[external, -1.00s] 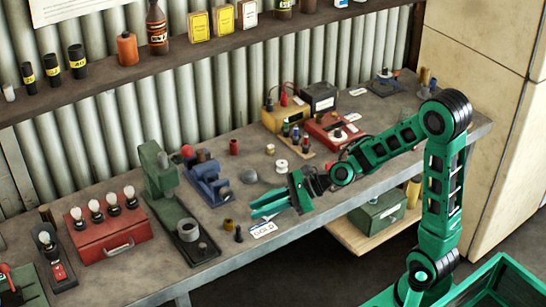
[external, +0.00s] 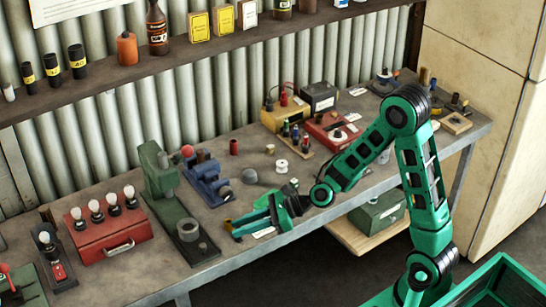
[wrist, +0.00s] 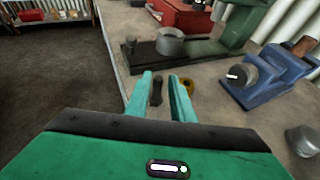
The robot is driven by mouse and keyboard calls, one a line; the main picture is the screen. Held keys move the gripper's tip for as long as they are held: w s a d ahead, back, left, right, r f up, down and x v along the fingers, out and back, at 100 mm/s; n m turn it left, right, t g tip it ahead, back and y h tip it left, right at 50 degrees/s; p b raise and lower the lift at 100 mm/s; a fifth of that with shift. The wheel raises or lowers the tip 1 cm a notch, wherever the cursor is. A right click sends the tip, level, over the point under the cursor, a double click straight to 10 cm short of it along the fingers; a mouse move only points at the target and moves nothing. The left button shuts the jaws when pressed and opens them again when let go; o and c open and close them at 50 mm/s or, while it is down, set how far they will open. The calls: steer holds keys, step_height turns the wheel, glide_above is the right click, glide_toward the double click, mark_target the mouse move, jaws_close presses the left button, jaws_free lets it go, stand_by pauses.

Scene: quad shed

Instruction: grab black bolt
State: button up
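The black bolt (wrist: 156,92) is a small dark piece on the bench top. In the wrist view it shows in the gap between my two fingers, closer to the left one. In the external view my fingers largely cover it. My gripper (wrist: 161,78) is open, with teal fingers on either side of the bolt in the picture; I cannot tell whether they touch it. In the external view my gripper (external: 234,229) is low over the bench's front part. A brass ring (wrist: 188,86) lies just right of my right finger, partly hidden by it.
A green press (external: 190,250) with a grey cup stands left of my gripper. A blue vise (external: 208,186) and a grey dome (external: 249,176) are behind it. The bench's front edge (wrist: 117,65) is close by, with open floor beyond.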

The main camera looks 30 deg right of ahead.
mark_target(228, 241)
steer(key=shift+x, duration=2.75)
steer(key=shift+s+f, duration=0.15)
steer(key=shift+f, duration=0.05)
jaws_close()
